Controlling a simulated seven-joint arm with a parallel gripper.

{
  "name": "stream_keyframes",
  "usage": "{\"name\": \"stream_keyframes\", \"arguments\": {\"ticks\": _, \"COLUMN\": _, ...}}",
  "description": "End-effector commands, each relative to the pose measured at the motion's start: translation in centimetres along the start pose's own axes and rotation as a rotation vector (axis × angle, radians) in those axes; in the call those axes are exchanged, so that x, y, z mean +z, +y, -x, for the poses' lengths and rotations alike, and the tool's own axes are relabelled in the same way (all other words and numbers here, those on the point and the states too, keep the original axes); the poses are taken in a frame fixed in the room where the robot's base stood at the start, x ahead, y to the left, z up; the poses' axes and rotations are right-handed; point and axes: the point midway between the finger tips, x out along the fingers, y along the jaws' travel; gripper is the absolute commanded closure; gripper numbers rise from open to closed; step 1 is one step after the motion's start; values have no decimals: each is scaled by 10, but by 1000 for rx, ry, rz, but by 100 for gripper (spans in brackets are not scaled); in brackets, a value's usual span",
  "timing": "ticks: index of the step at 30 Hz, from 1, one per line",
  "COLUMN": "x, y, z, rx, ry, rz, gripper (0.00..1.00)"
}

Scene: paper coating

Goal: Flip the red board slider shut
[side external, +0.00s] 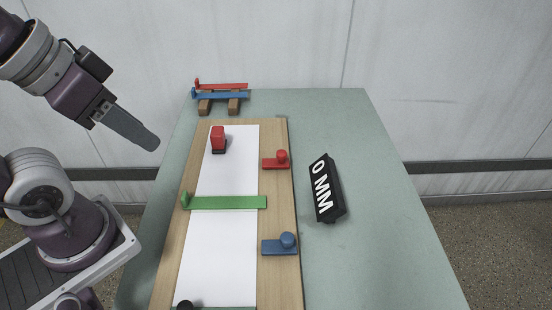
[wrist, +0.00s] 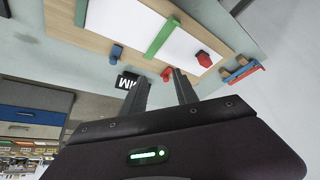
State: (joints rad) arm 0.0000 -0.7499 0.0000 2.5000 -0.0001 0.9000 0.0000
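The red board slider (side external: 276,162), a flat red piece with a round knob, sits on the right edge strip of the wooden board (side external: 285,215). It also shows in the wrist view (wrist: 167,74), small, between my fingertips in the picture but well beyond them. My gripper (side external: 150,142) is in the air left of the board in the side view, touching nothing. In the wrist view my gripper (wrist: 159,77) has its two fingers apart with nothing between them. White paper (side external: 228,165) lies on the board.
A blue slider (side external: 281,245) sits nearer on the same edge. A green bar (side external: 225,202) crosses the paper. A red block (side external: 217,138) stands on the paper. A black "0 MM" block (side external: 328,190) lies right of the board. Red (side external: 225,86) and blue (side external: 222,95) bars rest behind.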

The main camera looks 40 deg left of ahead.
Motion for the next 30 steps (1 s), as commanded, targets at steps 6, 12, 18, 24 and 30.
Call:
{"name": "stream_keyframes", "arguments": {"ticks": 6, "x": -40, "y": 0, "z": -10, "rx": -19, "ry": -29, "rz": -46, "gripper": 100}}
{"name": "stream_keyframes", "arguments": {"ticks": 12, "x": -134, "y": 4, "z": -68, "rx": -16, "ry": -85, "rz": -164, "gripper": 100}}
{"name": "stream_keyframes", "arguments": {"ticks": 18, "x": -202, "y": 10, "z": -165, "rx": 49, "ry": -127, "rz": -252, "gripper": 100}}
{"name": "stream_keyframes", "arguments": {"ticks": 24, "x": -229, "y": 13, "z": -242, "rx": 111, "ry": -140, "rz": -283, "gripper": 100}}
{"name": "stream_keyframes", "arguments": {"ticks": 30, "x": -234, "y": 14, "z": -263, "rx": 129, "ry": -140, "rz": -287, "gripper": 100}}
